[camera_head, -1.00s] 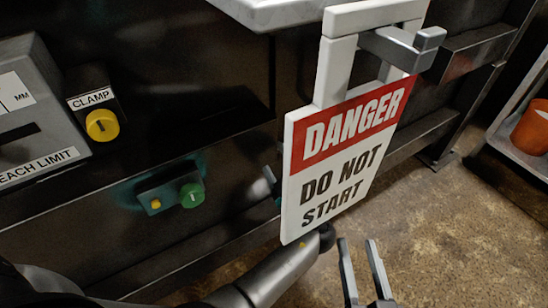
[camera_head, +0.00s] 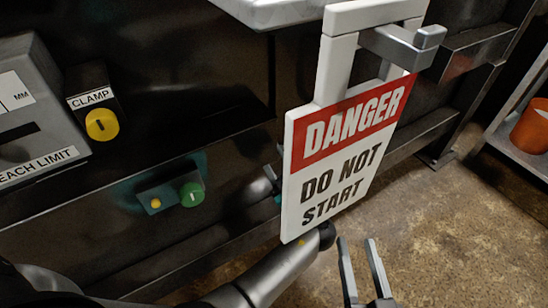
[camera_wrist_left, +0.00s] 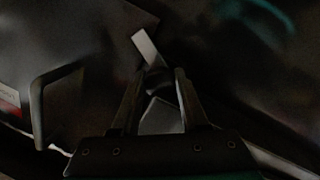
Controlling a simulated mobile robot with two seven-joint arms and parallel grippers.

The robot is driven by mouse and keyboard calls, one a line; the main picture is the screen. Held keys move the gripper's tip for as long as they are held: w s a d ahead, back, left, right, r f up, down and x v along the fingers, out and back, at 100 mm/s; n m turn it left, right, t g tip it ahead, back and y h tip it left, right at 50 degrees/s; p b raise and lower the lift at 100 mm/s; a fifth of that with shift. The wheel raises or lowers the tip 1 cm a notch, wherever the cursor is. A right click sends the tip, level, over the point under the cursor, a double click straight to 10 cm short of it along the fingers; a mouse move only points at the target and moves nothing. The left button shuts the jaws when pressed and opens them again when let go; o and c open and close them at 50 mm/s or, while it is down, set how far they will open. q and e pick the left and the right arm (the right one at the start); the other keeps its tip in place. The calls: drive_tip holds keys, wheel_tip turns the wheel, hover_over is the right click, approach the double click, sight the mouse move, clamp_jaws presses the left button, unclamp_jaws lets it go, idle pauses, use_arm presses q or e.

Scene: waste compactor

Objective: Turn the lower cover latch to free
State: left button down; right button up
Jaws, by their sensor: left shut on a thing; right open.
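In the left wrist view, my left gripper (camera_wrist_left: 161,76) has its two fingers close about a small light grey bar (camera_wrist_left: 148,48), which looks like the latch lever. The bar sticks out past the fingertips, tilted; the picture is dark and its pivot cannot be made out. In the head view the left hand is mostly hidden behind the hanging danger sign (camera_head: 335,190); a small grey metal piece (camera_head: 270,174) shows at the sign's left edge, and I cannot tell whether it is latch or finger. My right gripper (camera_head: 358,243) is open and empty above the floor.
The sign hangs from a grey bracket (camera_head: 405,45) in front of the dark machine. A dark bracket-like handle (camera_wrist_left: 40,105) stands left of my left gripper. An orange container (camera_head: 532,127) sits on a shelf at right.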

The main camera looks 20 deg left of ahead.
use_arm(q)
drive_tip(key=shift+w+r+m, duration=0.15)
drive_tip(key=shift+m, duration=0.25)
drive_tip(key=shift+c, duration=2.3)
unclamp_jaws()
